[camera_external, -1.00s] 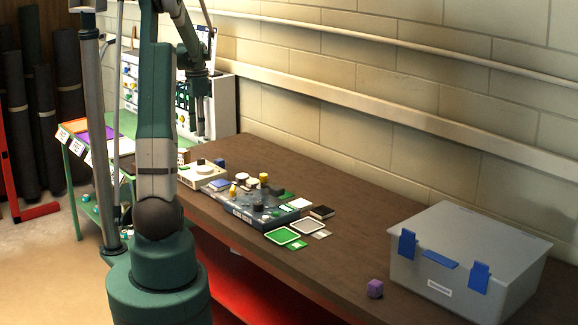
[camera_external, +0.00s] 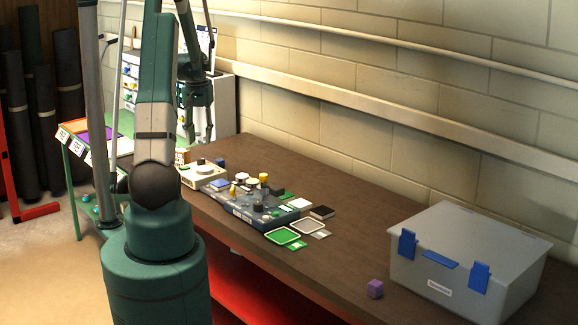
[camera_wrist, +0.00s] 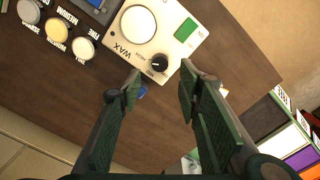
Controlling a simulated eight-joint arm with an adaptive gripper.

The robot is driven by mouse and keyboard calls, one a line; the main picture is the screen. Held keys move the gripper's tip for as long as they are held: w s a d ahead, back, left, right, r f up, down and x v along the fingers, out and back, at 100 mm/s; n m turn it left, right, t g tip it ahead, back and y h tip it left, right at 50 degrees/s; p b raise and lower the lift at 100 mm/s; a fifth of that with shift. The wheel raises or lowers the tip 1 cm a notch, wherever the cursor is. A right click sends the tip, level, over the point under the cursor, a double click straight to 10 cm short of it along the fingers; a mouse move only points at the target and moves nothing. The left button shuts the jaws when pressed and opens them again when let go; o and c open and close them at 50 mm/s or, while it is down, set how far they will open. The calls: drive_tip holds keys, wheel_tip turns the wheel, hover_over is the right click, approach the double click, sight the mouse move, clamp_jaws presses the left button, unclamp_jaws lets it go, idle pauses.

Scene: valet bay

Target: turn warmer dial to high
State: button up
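The wax warmer (camera_wrist: 150,25) is a cream box with a round white top, a green panel and the word WAX. Its black dial (camera_wrist: 160,63) is near the lower corner, with small setting labels around it that I cannot fully read. I cannot tell the dial's setting for sure. The warmer (camera_external: 203,175) also shows at the far end of the bench in the external view. My gripper (camera_wrist: 160,80) is open and empty, its fingertips on either side of the dial's corner in the wrist view. In the external view my gripper (camera_external: 201,138) hangs above and behind the warmer, apart from it.
A small blue object (camera_wrist: 142,91) lies by the warmer, partly hidden by a finger. Labelled round pots (camera_wrist: 57,29) stand beside the warmer.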

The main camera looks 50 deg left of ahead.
sight(201, 161)
idle(0.4)
drive_tip(key=shift+f, duration=3.9)
drive_tip(key=shift+c, duration=0.3)
drive_tip(key=c, duration=0.9)
